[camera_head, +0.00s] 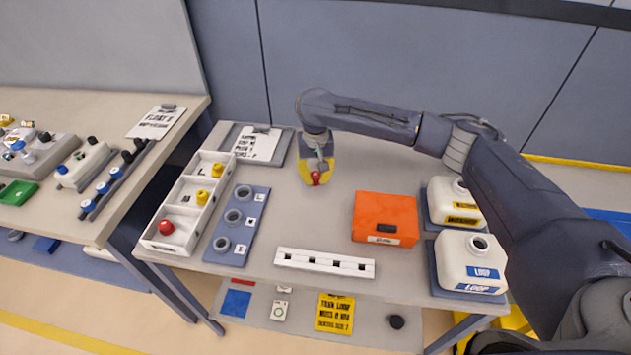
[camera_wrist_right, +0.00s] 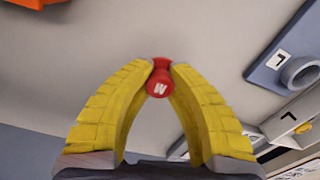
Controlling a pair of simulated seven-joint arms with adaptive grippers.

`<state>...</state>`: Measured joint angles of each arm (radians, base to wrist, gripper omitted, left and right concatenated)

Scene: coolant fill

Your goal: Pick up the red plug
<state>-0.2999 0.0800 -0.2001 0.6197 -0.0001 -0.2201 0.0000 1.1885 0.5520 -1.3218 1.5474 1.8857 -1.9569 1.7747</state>
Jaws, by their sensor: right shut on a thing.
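My right gripper (camera_head: 318,180) is shut on a red plug (camera_wrist_right: 158,86), pinched between its yellow fingertips above the table. The plug's face carries a white letter that looks like M or W. It also shows as a small red spot in the head view (camera_head: 315,178). A second red plug (camera_head: 166,227) lies in the near compartment of the white tray (camera_head: 158,246). Yellow plugs (camera_head: 202,197) sit in the farther compartments. The blue-grey plate (camera_head: 222,255) with three grey ring sockets stands right of the tray. My left gripper is not in view.
An orange box (camera_head: 385,215), a white slotted strip (camera_head: 325,263) and two white jugs (camera_head: 470,262) stand on the table's front and right. A clipboard (camera_head: 258,145) lies at the back left. The table's middle is clear. Another bench (camera_head: 80,225) stands at the left.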

